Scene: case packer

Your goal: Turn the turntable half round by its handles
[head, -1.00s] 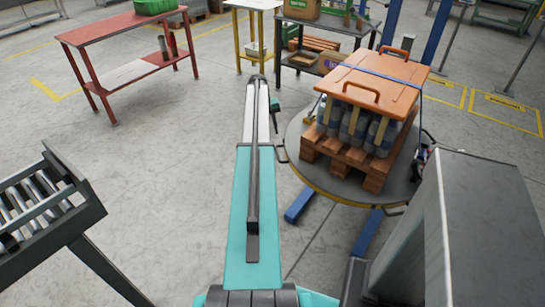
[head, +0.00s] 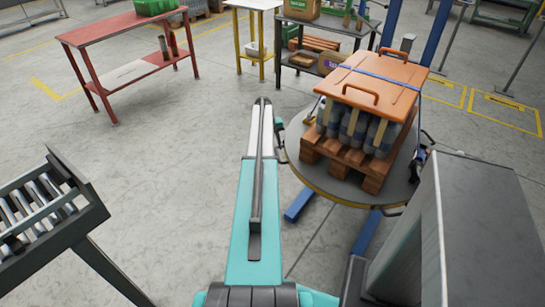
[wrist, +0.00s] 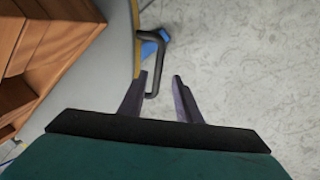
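The round grey turntable (head: 318,185) with a yellow edge stands at the right in the head view. It bears a wooden pallet (head: 340,157) loaded with grey bottles under an orange lid. A dark bar handle (head: 281,148) sticks out from its left rim. In the wrist view the turntable rim (wrist: 113,72) is at the left and the handle (wrist: 158,62) loops out from it. My gripper (wrist: 161,77) is open, its two fingers apart. The handle's lower end is near the left fingertip; I cannot tell whether they touch.
A grey cabinet (head: 478,235) stands close at the lower right. A roller conveyor (head: 45,205) is at the lower left. A red table (head: 125,33) and a dark table (head: 330,35) stand at the back. The floor left of my arm is clear.

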